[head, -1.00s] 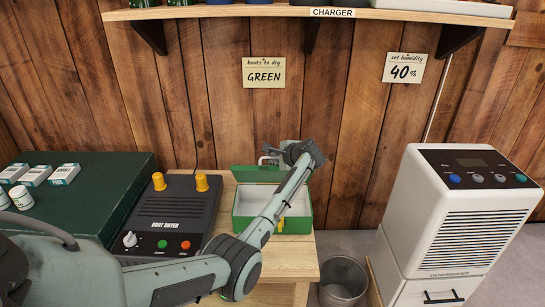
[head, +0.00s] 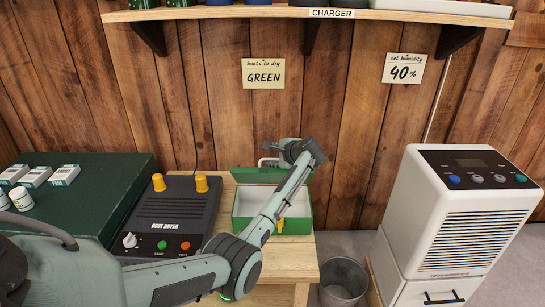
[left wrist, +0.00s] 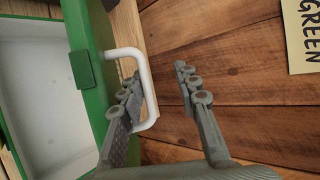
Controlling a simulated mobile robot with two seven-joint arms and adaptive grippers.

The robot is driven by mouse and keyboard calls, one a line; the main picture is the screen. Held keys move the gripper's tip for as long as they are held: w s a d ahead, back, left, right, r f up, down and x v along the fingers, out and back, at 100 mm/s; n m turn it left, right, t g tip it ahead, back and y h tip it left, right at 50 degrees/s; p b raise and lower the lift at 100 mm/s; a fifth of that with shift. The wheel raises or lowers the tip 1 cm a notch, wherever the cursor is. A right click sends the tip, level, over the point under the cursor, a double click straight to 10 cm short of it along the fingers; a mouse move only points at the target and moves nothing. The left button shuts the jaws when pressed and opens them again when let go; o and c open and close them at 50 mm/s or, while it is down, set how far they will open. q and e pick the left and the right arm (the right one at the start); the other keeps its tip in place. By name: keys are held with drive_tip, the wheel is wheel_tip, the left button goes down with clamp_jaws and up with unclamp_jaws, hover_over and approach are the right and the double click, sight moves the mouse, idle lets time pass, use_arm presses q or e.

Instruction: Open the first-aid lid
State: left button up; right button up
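The green first-aid box (head: 241,224) stands on a wooden table against the wall, its white inside showing. Its green lid (head: 250,176) is raised and tilted back at the rear. The lid's white handle (left wrist: 150,88) stands out from the lid edge in the left wrist view. My left gripper (head: 283,148) is behind and above the raised lid, its forearm crossing over the box. In the left wrist view my left gripper (left wrist: 157,78) has its fingers apart, with the handle's outer bar in the gap, nearer one finger. Contact is unclear. My right gripper is not visible.
A boot dryer (head: 170,212) with two yellow pegs stands left of the box. The wooden wall (head: 345,150) is close behind. A metal bin (head: 343,278) and a white dehumidifier (head: 425,235) stand right. A shelf (head: 215,11) hangs above.

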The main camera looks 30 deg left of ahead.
use_arm(q)
drive_tip(key=shift+w+a+r+t, duration=0.3)
drive_tip(key=shift+w+a, duration=0.2)
drive_tip(key=shift+o, duration=1.1)
drive_tip(key=shift+s+f, duration=0.1)
drive_tip(key=shift+f, duration=0.05)
